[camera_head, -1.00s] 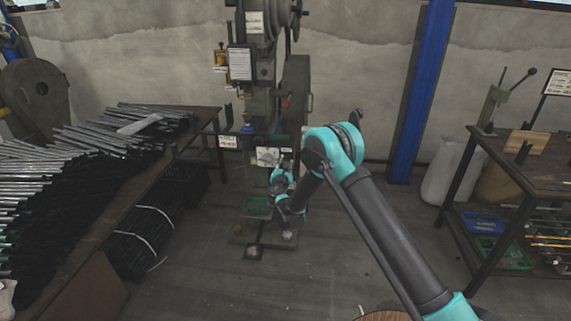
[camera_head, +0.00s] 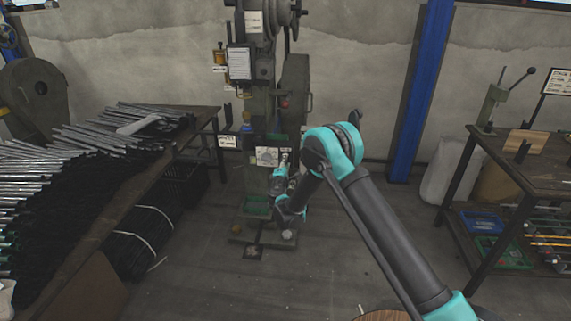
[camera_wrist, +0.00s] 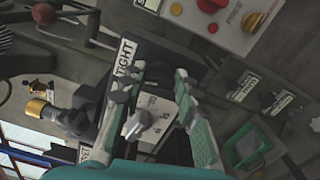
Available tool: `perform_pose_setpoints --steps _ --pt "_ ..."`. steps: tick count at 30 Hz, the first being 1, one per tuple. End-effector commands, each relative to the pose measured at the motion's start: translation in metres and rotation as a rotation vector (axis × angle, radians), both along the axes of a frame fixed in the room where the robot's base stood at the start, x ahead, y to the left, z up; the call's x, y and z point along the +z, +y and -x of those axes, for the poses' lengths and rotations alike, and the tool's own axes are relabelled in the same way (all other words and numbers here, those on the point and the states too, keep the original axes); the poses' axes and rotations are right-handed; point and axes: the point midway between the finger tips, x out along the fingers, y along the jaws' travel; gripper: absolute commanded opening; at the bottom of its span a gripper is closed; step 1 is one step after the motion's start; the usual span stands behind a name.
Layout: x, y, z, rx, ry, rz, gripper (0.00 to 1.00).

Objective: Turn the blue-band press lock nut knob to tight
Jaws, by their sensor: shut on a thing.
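The press (camera_head: 262,100) stands against the back wall, with a small blue part (camera_head: 247,128) and a white plate (camera_head: 267,156) low on its front. In the wrist view a grey knob (camera_wrist: 137,125) sits in front of a white plate (camera_wrist: 159,112), between the two fingers of my gripper (camera_wrist: 154,84). My gripper is shut on the knob, though exact finger contact is hard to make out. A label reading TIGHT (camera_wrist: 124,57) lies just beyond the left finger.
A bench (camera_head: 120,222) stacked with metal rods stands left of the press. A second bench (camera_head: 545,172) with a small hand press is at the right, and a blue post (camera_head: 420,90) stands behind. A red-buttoned panel (camera_wrist: 232,15) and a brass-coloured cap (camera_wrist: 35,108) flank my gripper.

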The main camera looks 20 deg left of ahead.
Motion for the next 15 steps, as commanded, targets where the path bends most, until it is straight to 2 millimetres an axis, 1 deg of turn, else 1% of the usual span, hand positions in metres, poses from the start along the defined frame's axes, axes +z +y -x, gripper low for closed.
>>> perform_pose_setpoints --steps 6,15 --pt "-0.0017 -0.0007 0.0012 -0.001 0.029 -0.118 0.02" --pt "-0.0021 -0.0008 0.0011 -0.001 0.048 -0.193 0.02"
